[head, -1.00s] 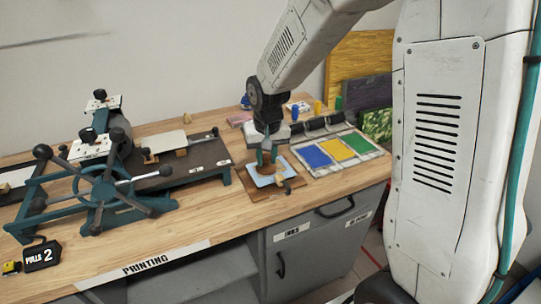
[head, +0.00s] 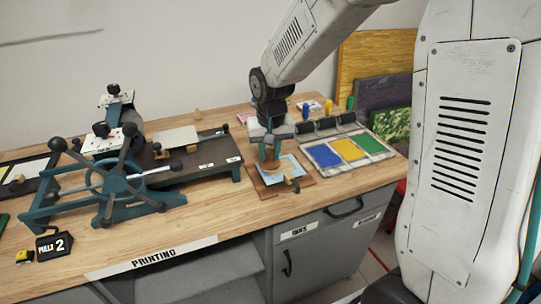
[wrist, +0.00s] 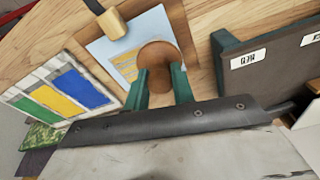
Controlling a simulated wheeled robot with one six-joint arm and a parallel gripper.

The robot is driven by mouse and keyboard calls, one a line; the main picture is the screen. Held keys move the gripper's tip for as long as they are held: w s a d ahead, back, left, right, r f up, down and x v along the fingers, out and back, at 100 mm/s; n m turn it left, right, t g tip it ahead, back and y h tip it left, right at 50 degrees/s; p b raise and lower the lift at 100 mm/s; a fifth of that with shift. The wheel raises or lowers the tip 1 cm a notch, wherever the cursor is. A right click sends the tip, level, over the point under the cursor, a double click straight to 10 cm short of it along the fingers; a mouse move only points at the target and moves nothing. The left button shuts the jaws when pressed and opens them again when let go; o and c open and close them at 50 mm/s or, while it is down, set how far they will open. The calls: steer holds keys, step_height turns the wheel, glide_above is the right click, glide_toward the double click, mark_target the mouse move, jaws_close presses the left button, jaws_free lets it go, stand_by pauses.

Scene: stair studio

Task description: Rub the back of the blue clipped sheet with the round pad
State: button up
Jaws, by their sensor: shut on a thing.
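My gripper (head: 268,158) is shut on the round brown pad (wrist: 157,56), with one green finger on each side of it in the wrist view. The pad is over the blue sheet (wrist: 148,24), near its edge; whether it presses on the sheet I cannot tell. The sheet lies on a brown board (head: 265,189) on the bench and also shows in the head view (head: 291,162). A wooden clip (wrist: 113,23) sits on one edge of the sheet. A yellow striped patch (wrist: 125,66) shows on the sheet beside the pad.
An ink tray (head: 350,150) with blue, yellow and green fields stands right of the board. Black rollers (head: 326,123) lie behind it. The teal press (head: 115,180) fills the left of the bench. Bare wood (head: 215,208) shows in front.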

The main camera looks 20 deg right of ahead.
steer(key=shift+r, duration=2.65)
